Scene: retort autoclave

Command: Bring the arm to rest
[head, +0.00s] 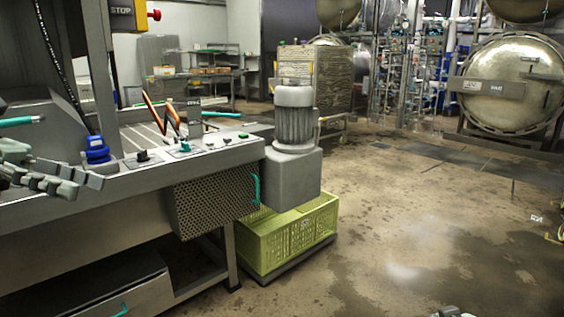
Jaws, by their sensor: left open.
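My left gripper (84,184) is at the left edge of the head view, in front of the grey machine's control panel. Its grey fingers point right and are apart, with nothing seen between them. The fingertips show close to the panel's left part, near a blue knob (96,151); I cannot tell whether they touch anything. The rest of the left arm is cut off by the picture edge.
The grey machine (150,205) fills the left side, with switches on its panel (228,141). A motor (295,115) stands at its right end, by a yellow-green crate (288,235). A round autoclave door (512,84) is at the back right. The wet floor (420,230) is largely clear.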

